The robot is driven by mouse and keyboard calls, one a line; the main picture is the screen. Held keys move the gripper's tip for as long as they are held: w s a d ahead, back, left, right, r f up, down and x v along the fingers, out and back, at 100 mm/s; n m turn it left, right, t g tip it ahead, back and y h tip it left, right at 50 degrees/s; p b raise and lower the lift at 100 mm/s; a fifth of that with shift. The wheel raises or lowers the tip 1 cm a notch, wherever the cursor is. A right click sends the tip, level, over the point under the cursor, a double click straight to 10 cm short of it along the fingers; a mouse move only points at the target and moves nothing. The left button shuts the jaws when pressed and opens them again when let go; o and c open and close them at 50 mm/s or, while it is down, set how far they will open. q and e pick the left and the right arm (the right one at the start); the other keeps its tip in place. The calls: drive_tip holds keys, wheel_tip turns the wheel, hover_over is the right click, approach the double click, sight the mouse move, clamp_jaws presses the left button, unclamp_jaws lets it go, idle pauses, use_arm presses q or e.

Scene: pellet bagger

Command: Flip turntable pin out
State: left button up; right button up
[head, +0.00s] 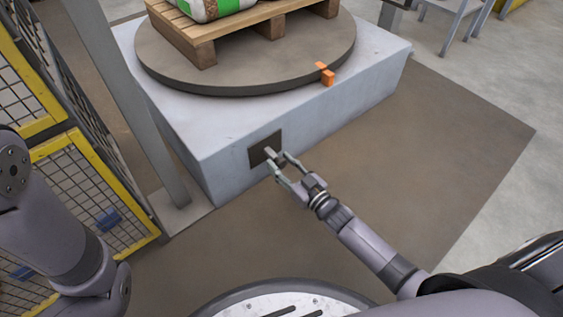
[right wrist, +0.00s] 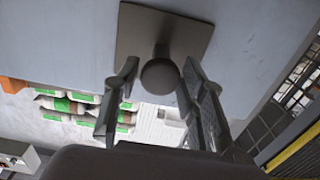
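The turntable (head: 165,72) is a round brown disc on a pale grey base block. In the right wrist view the plate (right wrist: 190,32) carries a dark round-ended knob (right wrist: 160,77). My right gripper (head: 283,163) is at this pin, its fingers apart. In the wrist view the gripper (right wrist: 157,75) has fingers either side of the knob; contact is unclear. My left arm shows at the left, its gripper out of view.
A wooden pallet (head: 203,51) with a bag (head: 205,8) on it stands on the turntable. Orange blocks (head: 327,76) sit at the disc's rim. A grey post (head: 130,100) and yellow-framed mesh fence (head: 110,195) stand at left. The floor right of the base is clear.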

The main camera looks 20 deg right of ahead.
drive_tip(key=shift+o, duration=1)
drive_tip(key=v, duration=1.2)
drive_tip(key=shift+w, duration=0.1)
